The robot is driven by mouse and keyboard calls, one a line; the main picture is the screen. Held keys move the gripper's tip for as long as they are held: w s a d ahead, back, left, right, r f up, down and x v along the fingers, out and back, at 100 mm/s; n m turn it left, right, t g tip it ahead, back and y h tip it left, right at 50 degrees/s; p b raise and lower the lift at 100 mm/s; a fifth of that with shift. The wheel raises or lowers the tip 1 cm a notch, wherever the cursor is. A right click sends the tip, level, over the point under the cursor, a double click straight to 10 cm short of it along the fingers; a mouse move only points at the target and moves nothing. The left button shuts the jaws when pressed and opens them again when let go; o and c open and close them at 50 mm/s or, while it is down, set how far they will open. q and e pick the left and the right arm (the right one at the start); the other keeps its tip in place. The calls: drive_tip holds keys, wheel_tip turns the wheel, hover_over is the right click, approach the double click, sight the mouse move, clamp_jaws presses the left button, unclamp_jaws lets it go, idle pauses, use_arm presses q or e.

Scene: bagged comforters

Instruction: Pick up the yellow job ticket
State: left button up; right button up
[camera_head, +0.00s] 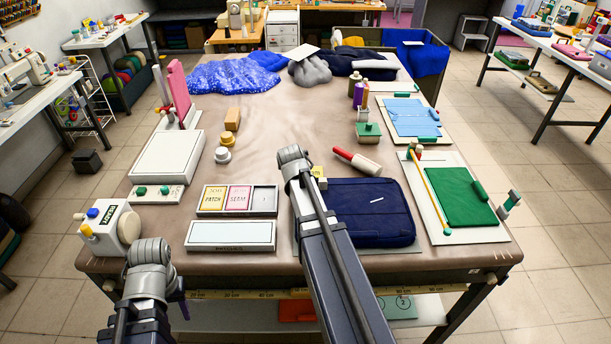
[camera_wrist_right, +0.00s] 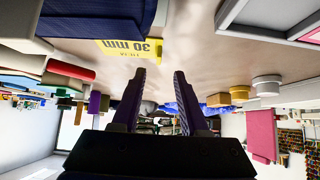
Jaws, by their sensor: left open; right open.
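A card tray (camera_head: 238,213) with "PATCH" and "SEAM" cards lies left of my right arm, above a pale panel (camera_head: 231,234). A red-handled roller (camera_head: 357,159) lies just beyond the bag. A green folded piece (camera_head: 450,194) lies at right. The table's middle is clear.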

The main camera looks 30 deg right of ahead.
drive_tip(key=shift+b+x, duration=2)
drive_tip(key=shift+x, duration=0.65)
drive_tip(key=shift+s, duration=0.25)
clamp_jaws()
